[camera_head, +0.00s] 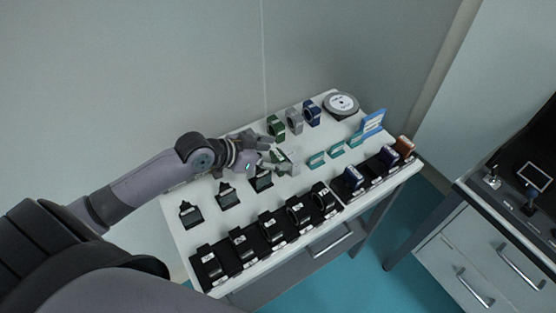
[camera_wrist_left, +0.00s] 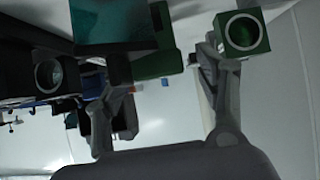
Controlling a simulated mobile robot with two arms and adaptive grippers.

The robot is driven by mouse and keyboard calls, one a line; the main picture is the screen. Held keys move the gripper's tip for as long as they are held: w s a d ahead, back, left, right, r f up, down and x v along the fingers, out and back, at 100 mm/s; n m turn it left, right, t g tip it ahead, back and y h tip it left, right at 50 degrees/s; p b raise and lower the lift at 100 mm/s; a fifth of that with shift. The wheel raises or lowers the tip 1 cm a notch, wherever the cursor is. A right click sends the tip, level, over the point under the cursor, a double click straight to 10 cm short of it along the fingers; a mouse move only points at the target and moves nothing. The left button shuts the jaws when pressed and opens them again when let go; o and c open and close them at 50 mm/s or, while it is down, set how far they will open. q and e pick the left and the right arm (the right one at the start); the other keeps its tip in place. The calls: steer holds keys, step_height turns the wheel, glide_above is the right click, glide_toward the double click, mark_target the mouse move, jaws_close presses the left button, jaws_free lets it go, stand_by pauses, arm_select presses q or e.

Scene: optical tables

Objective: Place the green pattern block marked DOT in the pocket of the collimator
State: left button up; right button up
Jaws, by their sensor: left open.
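My left gripper (camera_head: 272,155) is open over the back middle of the white table. A green item (camera_head: 283,158) with a pale face lies right at its fingertips; its marking is too small to read. A green block with a round opening (camera_head: 276,128) stands just behind the gripper. In the left wrist view the fingers (camera_wrist_left: 158,95) are spread apart with nothing clearly held. A green block with a round ring (camera_wrist_left: 241,33) is by the right finger, and a teal square plate (camera_wrist_left: 112,25) is above the left finger. I cannot tell which item is the collimator.
A grey block (camera_head: 294,121) and a blue block (camera_head: 312,113) stand beside the green one. Several teal pieces (camera_head: 316,160) lie to the right. Black holders (camera_head: 272,229) line the front edge. A round disc (camera_head: 341,104) and blue sign (camera_head: 373,122) are at the back right.

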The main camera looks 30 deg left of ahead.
arm_select(q)
steer(key=c, duration=1.2)
steer(key=shift+c, duration=1)
